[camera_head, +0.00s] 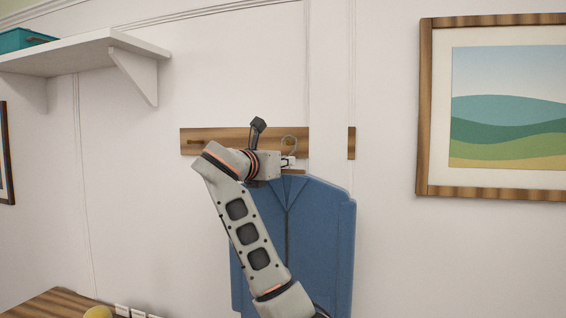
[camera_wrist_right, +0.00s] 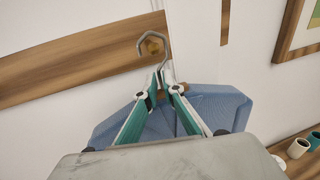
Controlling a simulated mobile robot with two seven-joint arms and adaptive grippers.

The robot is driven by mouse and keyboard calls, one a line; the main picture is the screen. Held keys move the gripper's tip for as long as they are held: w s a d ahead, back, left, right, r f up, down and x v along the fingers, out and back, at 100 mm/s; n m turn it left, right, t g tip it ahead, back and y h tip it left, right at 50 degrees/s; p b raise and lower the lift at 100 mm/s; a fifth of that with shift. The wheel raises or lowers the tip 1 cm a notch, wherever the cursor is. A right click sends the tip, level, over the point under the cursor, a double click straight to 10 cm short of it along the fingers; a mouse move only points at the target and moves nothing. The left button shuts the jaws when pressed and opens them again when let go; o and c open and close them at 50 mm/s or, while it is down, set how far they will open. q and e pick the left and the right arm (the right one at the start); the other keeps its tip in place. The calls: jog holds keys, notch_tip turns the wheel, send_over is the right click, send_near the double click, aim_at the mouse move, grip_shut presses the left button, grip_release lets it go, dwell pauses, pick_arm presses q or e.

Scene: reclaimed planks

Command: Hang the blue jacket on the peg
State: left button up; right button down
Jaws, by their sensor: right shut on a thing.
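The blue jacket (camera_head: 325,225) hangs upright on a hanger whose metal hook (camera_head: 289,142) stands up above its collar. My right gripper (camera_head: 287,163) is shut on the hanger just below the hook. In the right wrist view its fingertips (camera_wrist_right: 165,86) close on the hanger's neck, with the jacket (camera_wrist_right: 215,103) behind them. The wooden peg rail (camera_head: 230,135) is on the wall behind. My left gripper is out of view.
A white shelf (camera_head: 80,53) with a teal box (camera_head: 20,40) is at upper left. A framed landscape (camera_head: 424,110) hangs at right. A small wooden strip (camera_head: 351,143) is right of the rail. A wooden surface (camera_head: 42,303) is at lower left. Cups (camera_wrist_right: 298,148) stand at lower right in the wrist view.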

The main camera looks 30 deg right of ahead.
jog(key=shift+w+d, duration=0.25)
jog(key=shift+d, duration=0.15)
jog(key=shift+w+d+f, duration=0.4)
jog(key=shift+d+f, duration=0.05)
jog(key=shift+f, duration=0.05)
dwell(0.3)
